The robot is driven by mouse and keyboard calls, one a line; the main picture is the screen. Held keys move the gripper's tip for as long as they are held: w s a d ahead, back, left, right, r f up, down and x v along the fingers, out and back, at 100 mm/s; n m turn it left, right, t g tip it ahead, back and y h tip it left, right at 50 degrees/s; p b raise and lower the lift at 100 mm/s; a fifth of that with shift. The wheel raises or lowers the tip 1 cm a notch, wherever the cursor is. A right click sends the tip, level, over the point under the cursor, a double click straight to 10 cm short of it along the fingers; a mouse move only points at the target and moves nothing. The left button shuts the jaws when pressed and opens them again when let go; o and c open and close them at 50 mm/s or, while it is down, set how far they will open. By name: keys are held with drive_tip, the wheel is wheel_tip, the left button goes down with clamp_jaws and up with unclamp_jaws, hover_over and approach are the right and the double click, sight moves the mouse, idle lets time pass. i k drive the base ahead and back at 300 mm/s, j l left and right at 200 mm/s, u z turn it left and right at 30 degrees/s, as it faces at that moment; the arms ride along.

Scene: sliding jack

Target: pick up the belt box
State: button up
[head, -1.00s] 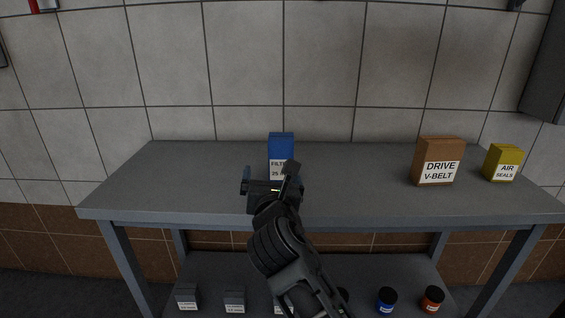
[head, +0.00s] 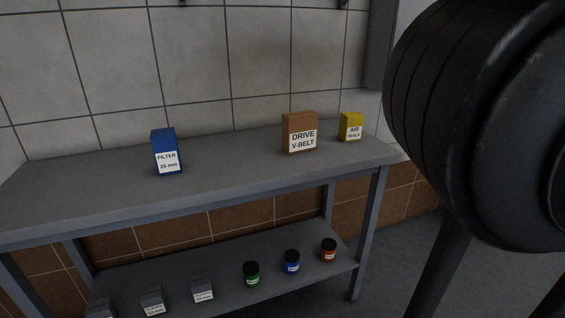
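The belt box (head: 299,133) is a brown carton with a white label reading "DRIVE V-BELT". It stands upright on the grey bench top (head: 225,175), right of the middle in the head view. Nothing touches it and its front is fully visible. A large dark rounded part of my own arm fills the right side of the view. My gripper is out of the picture, so its place relative to the box and its opening cannot be seen.
A blue filter box (head: 166,152) stands left on the bench, and a yellow air seals box (head: 351,127) just right of the belt box. The lower shelf (head: 225,277) holds small grey boxes and green (head: 251,273), blue (head: 291,262) and red (head: 328,250) jars. The bench top between filter and belt boxes is clear.

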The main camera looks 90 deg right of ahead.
sight(299, 129)
drive_tip(key=k+l+z, duration=0.15)
drive_tip(key=z, duration=0.2)
drive_tip(key=k+l+z, duration=0.1)
drive_tip(key=l+z, duration=0.25)
drive_tip(key=i+l+z, duration=0.1)
drive_tip(key=z, duration=0.25)
drive_tip(key=i+z, duration=0.2)
drive_tip(key=z, duration=0.15)
drive_tip(key=i+z, duration=0.2)
drive_tip(key=z, duration=0.15)
